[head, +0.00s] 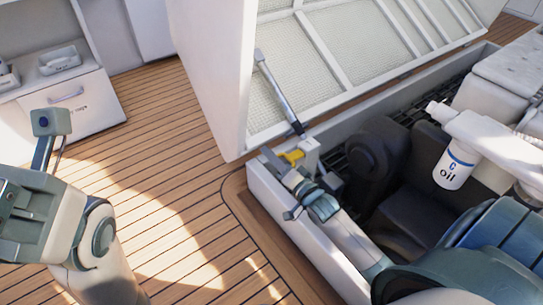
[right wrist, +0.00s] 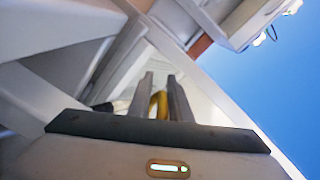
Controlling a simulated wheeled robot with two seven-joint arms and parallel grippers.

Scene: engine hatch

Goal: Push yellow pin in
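The yellow pin (head: 291,156) sits at the near-left corner of the engine hatch frame, by the foot of the hatch strut. My right gripper (head: 272,160) is at the pin, coming from the lower right. In the right wrist view the yellow pin (right wrist: 158,103) shows between the two fingers of my right gripper (right wrist: 162,98). The fingers stand a little apart; I cannot tell whether they press on the pin. My left gripper (head: 48,135) is at the left, over the wooden deck, far from the pin; its finger gap does not show clearly.
The raised white hatch lid (head: 215,75) stands behind the pin, with a grey strut (head: 278,92) against it. The engine bay holds dark engine parts (head: 378,150) and a white oil bottle (head: 455,165). The wooden deck (head: 170,170) left of the hatch is clear.

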